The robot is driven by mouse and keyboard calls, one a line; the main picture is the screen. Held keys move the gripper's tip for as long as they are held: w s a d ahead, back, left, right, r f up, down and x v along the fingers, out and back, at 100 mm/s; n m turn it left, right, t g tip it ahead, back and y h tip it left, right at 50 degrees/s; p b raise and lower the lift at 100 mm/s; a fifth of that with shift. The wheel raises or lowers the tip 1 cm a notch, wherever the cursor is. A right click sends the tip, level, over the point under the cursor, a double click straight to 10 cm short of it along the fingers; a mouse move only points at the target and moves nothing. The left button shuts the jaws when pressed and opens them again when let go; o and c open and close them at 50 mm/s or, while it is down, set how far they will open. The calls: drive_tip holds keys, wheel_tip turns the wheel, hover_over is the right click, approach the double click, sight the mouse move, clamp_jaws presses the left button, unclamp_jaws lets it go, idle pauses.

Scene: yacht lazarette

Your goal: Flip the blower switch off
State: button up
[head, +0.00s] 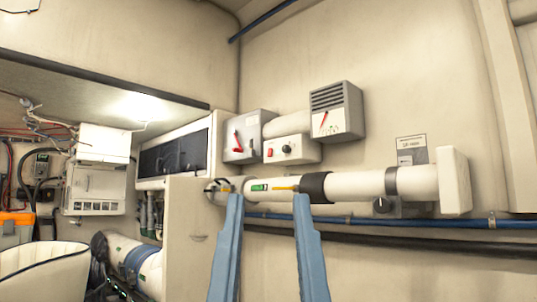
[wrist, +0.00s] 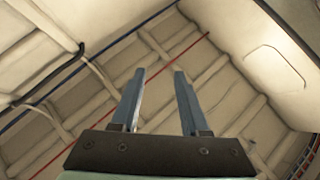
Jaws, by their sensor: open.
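My gripper (head: 268,196) has two blue fingers, spread apart with nothing between them. In the head view they rise from the bottom edge, their tips overlapping the white horizontal tube. My gripper also shows open in the wrist view (wrist: 160,72). I cannot tell which control is the blower switch. A grey box with a red lever (head: 238,140) is on the wall above the left finger. To its right is a white box with a black knob and red square (head: 292,148). A dark knob (head: 382,205) sits under the tube at right. No switch shows in the wrist view.
The white tube (head: 350,186) with a dark band runs across the wall. A gauge box with a red needle (head: 336,112) hangs above. A label (head: 411,147) is at right. A blue pipe (head: 510,224) runs low. A cream panel (head: 190,240) and white seat (head: 40,270) are at left.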

drive_tip(key=shift+r, duration=0.25)
drive_tip(key=shift+c, duration=1.1)
wheel_tip(320, 180, up, 2)
drive_tip(key=p, duration=0.2)
drive_tip(key=shift+r+p, duration=0.15)
drive_tip(key=shift+p, duration=0.2)
clamp_jaws()
wheel_tip(320, 180, up, 17)
drive_tip(key=p, duration=1.7)
drive_tip(key=shift+r, duration=0.2)
drive_tip(key=shift+w, duration=0.1)
